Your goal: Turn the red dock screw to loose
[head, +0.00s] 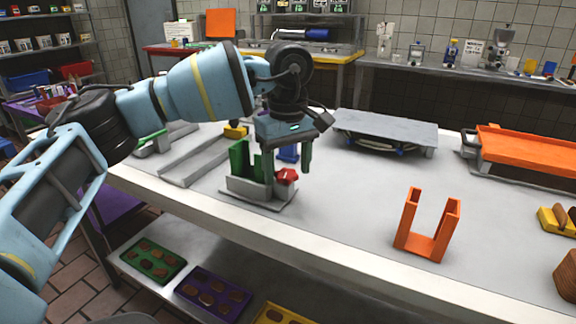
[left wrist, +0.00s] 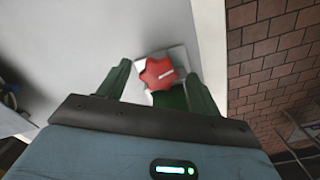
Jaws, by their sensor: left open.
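The red dock screw (head: 287,176) is a lobed red knob at the right end of a small grey dock (head: 258,193) near the front edge of the table. In the left wrist view the red screw (left wrist: 158,73) shows a pale line on its face and lies between and just beyond the fingertips. A green part stands in the dock. My left gripper (head: 275,160) is over the dock, open, its green fingers (left wrist: 157,80) apart on both sides of the screw. Contact with the screw cannot be told. My right gripper is in neither view.
An orange U-shaped stand (head: 428,228) stands on the table to the right. A grey platform (head: 385,130) and an orange tray (head: 530,152) are farther back. A grey channel (head: 195,160) lies left of the dock. Trays of brown pieces (head: 213,293) sit on a lower shelf.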

